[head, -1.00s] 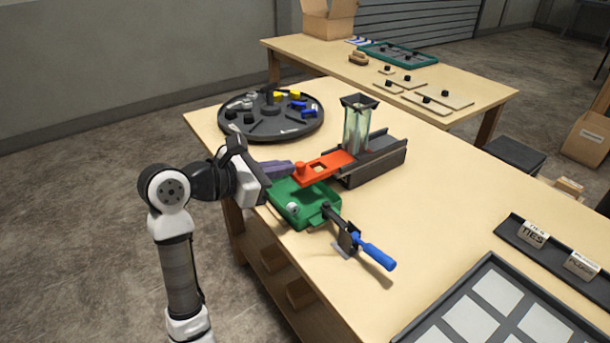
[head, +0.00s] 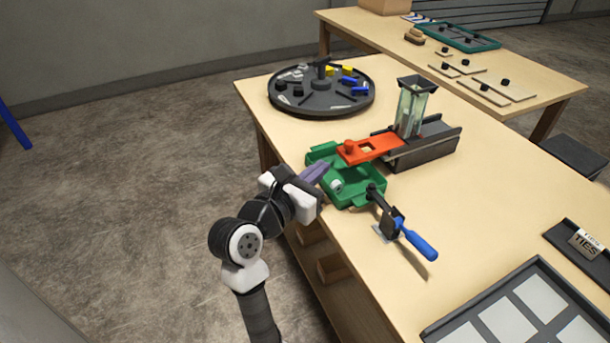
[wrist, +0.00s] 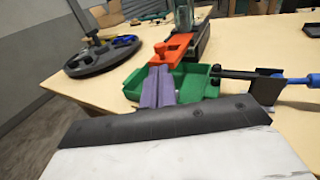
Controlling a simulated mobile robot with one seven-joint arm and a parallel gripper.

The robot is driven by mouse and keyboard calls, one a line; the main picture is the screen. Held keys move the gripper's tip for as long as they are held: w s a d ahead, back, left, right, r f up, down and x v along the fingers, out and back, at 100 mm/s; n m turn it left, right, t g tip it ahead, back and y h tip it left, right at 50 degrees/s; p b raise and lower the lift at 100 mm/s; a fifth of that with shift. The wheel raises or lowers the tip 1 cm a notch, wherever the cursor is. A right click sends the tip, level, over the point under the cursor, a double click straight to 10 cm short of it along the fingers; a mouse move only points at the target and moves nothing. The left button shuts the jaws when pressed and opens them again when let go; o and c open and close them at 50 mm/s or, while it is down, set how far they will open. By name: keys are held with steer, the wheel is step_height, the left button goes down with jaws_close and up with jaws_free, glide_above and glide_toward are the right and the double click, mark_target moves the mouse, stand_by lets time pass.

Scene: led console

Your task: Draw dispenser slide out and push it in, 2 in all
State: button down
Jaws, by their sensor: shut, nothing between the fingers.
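The dispenser (head: 425,143) is a dark grey channel with a clear hopper (head: 410,108) standing on it. Its red slide (head: 378,148) sticks out of the left end, over the green tray (head: 367,192). The slide has a round red knob at its outer end and a square hole. My gripper (head: 316,172) has purple fingers, shut and empty, at the tray's near left edge, apart from the knob. In the wrist view the shut fingers (wrist: 158,88) point toward the red slide (wrist: 172,50). Whether the fingertips touch the tray is unclear.
A small pale round part (head: 336,185) lies in the tray. A blue-handled clamp (head: 405,235) stands at the tray's right. A dark round carousel (head: 320,100) with small parts is behind left. The table right of the dispenser is clear.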

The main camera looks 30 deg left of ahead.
mark_target(382, 149)
steer(key=w, duration=0.2)
steer(key=w+d+p, duration=0.1)
steer(key=w, duration=0.4)
steer(key=shift+w+d+f+p, duration=0.15)
steer(key=shift+d+f+p, duration=0.1)
steer(key=shift+p, duration=0.1)
steer(key=shift+r, duration=0.1)
steer(key=shift+w+d+r, duration=0.1)
steer(key=shift+w+d, duration=0.15)
steer(key=shift+w, duration=0.05)
steer(key=w+d+p, duration=0.1)
steer(key=w+d, duration=0.1)
steer(key=w+d+p, duration=0.1)
steer(key=w+d, duration=0.1)
steer(key=w, duration=0.1)
steer(key=w+d+p, duration=0.1)
steer(key=w+d, duration=0.1)
steer(key=w, duration=0.1)
steer(key=shift+d+p, duration=0.2)
steer(key=shift+p, duration=0.15)
steer(key=shift+w+d, duration=0.1)
